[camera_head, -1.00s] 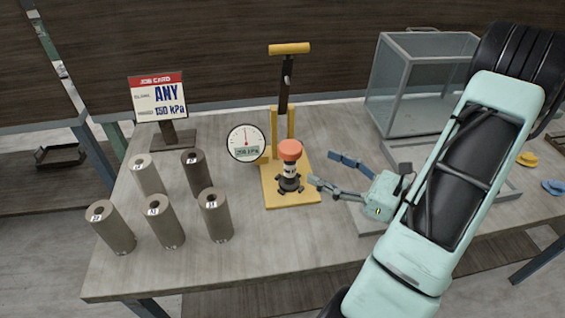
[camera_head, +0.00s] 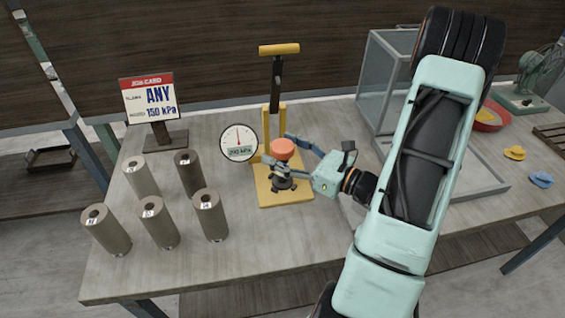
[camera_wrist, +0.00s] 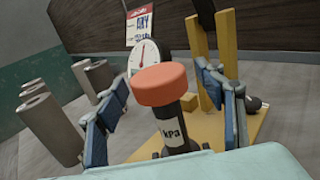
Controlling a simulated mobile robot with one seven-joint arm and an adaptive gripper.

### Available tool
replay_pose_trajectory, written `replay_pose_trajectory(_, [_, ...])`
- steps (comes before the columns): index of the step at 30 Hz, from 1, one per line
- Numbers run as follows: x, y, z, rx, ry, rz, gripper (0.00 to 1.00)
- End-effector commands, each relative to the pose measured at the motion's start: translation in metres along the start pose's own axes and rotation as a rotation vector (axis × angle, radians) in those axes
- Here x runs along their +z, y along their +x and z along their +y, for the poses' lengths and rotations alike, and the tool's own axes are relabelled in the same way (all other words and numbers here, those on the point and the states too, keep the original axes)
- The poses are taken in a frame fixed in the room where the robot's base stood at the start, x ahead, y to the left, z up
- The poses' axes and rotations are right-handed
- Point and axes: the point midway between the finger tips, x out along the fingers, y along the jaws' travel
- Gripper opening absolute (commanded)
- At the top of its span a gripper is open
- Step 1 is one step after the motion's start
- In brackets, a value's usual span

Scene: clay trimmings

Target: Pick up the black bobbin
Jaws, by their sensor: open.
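The only thing like a black bobbin is an upright black piece (camera_head: 283,171) with an orange cap, a white band and a knobbed foot. It stands on the yellow base plate of a press-like stand (camera_head: 290,196). In the wrist view the black piece (camera_wrist: 175,125) is central, its band reads "kPa", and its orange cap (camera_wrist: 165,85) hides its top. My gripper (camera_head: 277,153) is open, with one finger on each side of the piece, around cap height. In the wrist view my gripper (camera_wrist: 168,112) shows gaps to both fingers. Contact cannot be told from the head view.
A round gauge (camera_head: 239,143) stands just left of the stand. Several grey-brown cylinders (camera_head: 161,222) stand on the table's left side. A job card (camera_head: 150,98) reading "ANY" and "150 kPa" is behind them. A glass-sided case (camera_head: 385,80) is behind my arm. The front table middle is clear.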

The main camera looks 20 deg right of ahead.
Motion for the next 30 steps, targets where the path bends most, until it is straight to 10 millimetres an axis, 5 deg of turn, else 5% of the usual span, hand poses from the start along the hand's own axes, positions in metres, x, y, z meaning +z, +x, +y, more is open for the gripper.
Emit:
replay_pose_trajectory(3, [-0.0002, -0.0003, -0.0002, 0.0, 0.0, 0.0, 0.63])
replay_pose_trajectory(18, [0.0004, -0.0006, -0.0003, 0.0, 0.0, -0.001, 0.08])
replay_pose_trajectory(30, [0.0082, -0.0011, -0.001, 0.001, -0.001, -0.001, 0.06])
